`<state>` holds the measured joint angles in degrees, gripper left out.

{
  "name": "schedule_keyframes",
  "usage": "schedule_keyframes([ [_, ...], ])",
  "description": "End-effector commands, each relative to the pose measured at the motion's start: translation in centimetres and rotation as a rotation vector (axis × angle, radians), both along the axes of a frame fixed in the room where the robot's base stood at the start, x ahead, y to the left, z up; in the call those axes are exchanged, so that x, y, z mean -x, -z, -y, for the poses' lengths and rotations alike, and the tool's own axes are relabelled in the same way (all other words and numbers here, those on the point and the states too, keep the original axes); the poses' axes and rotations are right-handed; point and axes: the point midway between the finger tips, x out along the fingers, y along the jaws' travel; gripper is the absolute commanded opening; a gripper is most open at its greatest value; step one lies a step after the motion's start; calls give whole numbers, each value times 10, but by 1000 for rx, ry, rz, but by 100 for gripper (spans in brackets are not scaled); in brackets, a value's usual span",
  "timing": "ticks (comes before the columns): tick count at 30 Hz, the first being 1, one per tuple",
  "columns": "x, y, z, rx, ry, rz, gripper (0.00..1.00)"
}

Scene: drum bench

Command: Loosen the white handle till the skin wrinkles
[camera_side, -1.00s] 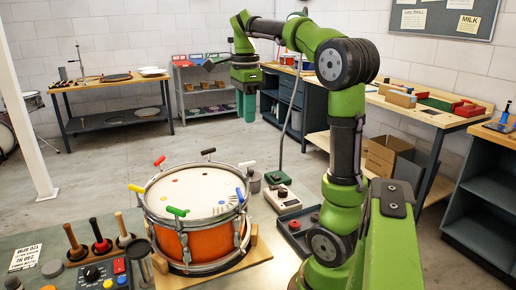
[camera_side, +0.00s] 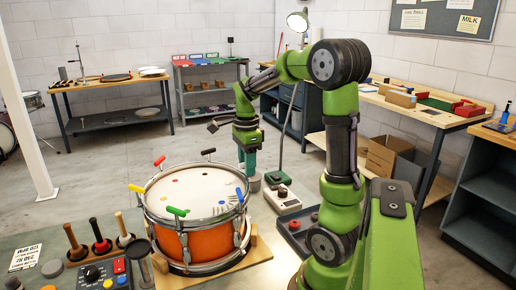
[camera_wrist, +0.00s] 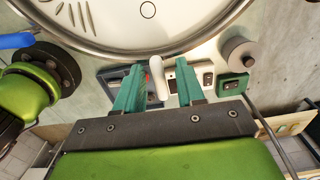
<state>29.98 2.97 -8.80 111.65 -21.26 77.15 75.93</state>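The drum (camera_side: 195,240) has an orange shell, and handles of several colours stand around its rim. The white handle (camera_wrist: 157,80) is at the rim, between the two teal fingers of my gripper (camera_wrist: 158,88) in the wrist view. Gaps show on both sides of it, so my gripper is open around it. In the side view my gripper (camera_side: 247,162) points down at the drum's far right edge and hides the white handle. The pale skin (camera_wrist: 150,25) carries several short curved lines near the blue handle (camera_wrist: 16,41).
Red (camera_side: 159,161), black (camera_side: 208,152), yellow (camera_side: 136,188) and green (camera_side: 177,212) handles stand up around the rim. A white box with knobs (camera_side: 283,201) and a dark tray (camera_side: 299,236) stand right of the drum. Mallets and a control box (camera_side: 101,275) are at the front left.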

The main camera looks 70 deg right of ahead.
Motion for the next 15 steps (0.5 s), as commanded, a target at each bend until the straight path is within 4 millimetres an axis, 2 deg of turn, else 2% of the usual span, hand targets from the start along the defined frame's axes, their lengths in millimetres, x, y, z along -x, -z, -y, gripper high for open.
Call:
schedule_keyframes([
  [5,0,0,0,-1,0,-1,38],
  [8,0,0,0,-1,0,-1,26],
  [13,0,0,0,-1,0,-1,0],
  [15,0,0,0,-1,0,-1,0],
])
